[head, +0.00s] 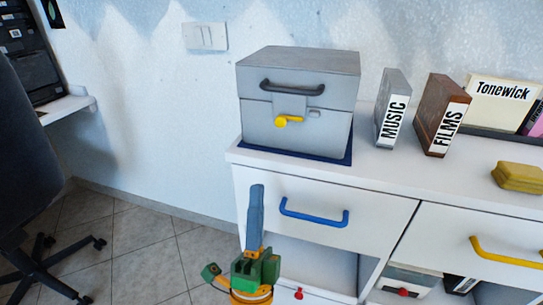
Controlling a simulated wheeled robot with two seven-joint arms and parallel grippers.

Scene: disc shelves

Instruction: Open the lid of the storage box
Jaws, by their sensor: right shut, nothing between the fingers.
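The grey storage box (258,126) stands on top of the white cabinet, on a dark blue mat (347,157). Its lid (300,62) is closed and carries a dark handle (292,87) on the front. A yellow latch (289,121) sits below the handle, at the middle of the front face. My right gripper (257,190) is in front of the cabinet, low and left of centre, pointing up. Its fingers are shut and hold nothing. It is below the box and apart from it. My left gripper is not in view.
The white cabinet (480,194) has a drawer with a blue handle (314,216) and one with a yellow handle (506,254). MUSIC (392,108) and FILMS (443,115) holders stand right of the box. A yellow block (518,177) lies farther right. A dark chair (38,150) stands left.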

